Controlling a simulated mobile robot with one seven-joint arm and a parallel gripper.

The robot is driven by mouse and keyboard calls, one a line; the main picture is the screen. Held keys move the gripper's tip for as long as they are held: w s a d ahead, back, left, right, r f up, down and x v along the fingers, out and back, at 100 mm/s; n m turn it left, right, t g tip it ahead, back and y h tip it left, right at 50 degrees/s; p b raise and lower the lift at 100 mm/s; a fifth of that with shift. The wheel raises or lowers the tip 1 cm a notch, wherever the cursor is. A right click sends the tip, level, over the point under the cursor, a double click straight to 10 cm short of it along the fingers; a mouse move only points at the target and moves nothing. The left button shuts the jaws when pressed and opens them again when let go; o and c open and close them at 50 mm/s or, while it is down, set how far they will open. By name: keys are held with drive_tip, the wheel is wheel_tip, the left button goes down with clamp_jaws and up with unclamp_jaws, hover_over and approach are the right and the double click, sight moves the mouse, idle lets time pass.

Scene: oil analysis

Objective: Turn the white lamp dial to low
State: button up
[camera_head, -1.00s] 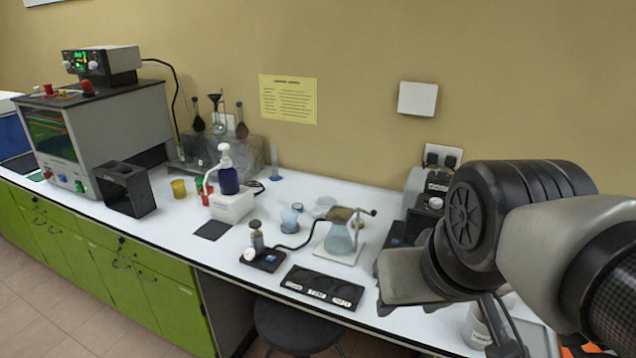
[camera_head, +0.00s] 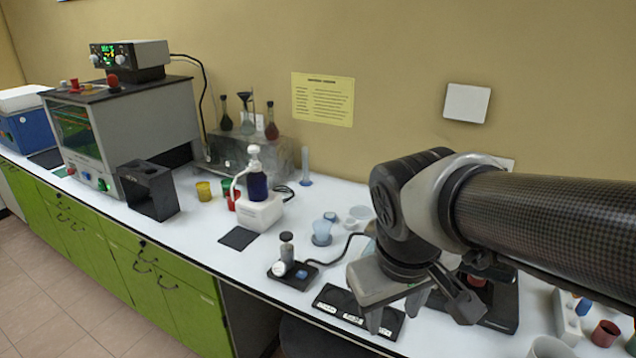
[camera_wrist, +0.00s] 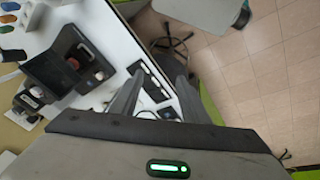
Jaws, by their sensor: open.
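A small black base (camera_head: 292,273) near the bench's front edge carries a white round knob (camera_head: 279,268), a small upright metal post and a blue patch. The knob looks like the white lamp dial, but its setting is too small to read. My gripper (camera_head: 393,314) is open and empty, pointing down over the black labelled panel, to the right of the knob. In the wrist view my gripper (camera_wrist: 157,80) shows its two fingers apart with the panel between and beyond them.
The black labelled panel (camera_head: 335,298) lies at the bench's front edge. A white bottle stand (camera_head: 262,214) and a blue-grey cup (camera_head: 321,232) stand behind the knob. My arm hides part of the right side. A dark square mat (camera_head: 238,238) lies left.

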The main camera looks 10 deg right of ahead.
drive_tip(key=w+d+f+n+g+h+b, duration=0.1)
drive_tip(key=w+d+f+n+h+b, duration=0.15)
drive_tip(key=f, duration=0.35)
drive_tip(key=w+d+f+n+g+h+b, duration=0.1)
drive_tip(key=d+f+n+h+b, duration=0.15)
drive_tip(key=f, duration=0.35)
drive_tip(key=w+d+f+n+g+h+b, duration=0.2)
drive_tip(key=d+f+n+h, duration=0.15)
drive_tip(key=f, duration=0.25)
drive_tip(key=w+f+n+t+h+b, duration=0.1)
drive_tip(key=w+f+n+t+h, duration=0.1)
drive_tip(key=w+n+t, duration=0.1)
drive_tip(key=w+a+f+n+t+h+b, duration=0.1)
drive_tip(key=w+f+n+t+h+b, duration=0.1)
drive_tip(key=w+n+t, duration=0.1)
drive_tip(key=w+f+n+t+h+b, duration=0.1)
drive_tip(key=w+f+n+t+h, duration=0.1)
drive_tip(key=w+n, duration=0.3)
drive_tip(key=shift+w+a+f+n+t, duration=0.15)
drive_tip(key=shift+w+n+t, duration=0.1)
drive_tip(key=shift+n, duration=0.2)
drive_tip(key=shift+w+a+n+t, duration=0.15)
drive_tip(key=shift+n+t, duration=0.1)
drive_tip(key=shift+n, duration=0.15)
drive_tip(key=b+x, duration=0.1)
drive_tip(key=x, duration=0.7)
drive_tip(key=b+x, duration=0.1)
drive_tip(key=x, duration=0.8)
drive_tip(key=shift+d+r, duration=0.1)
drive_tip(key=shift+r, duration=0.1)
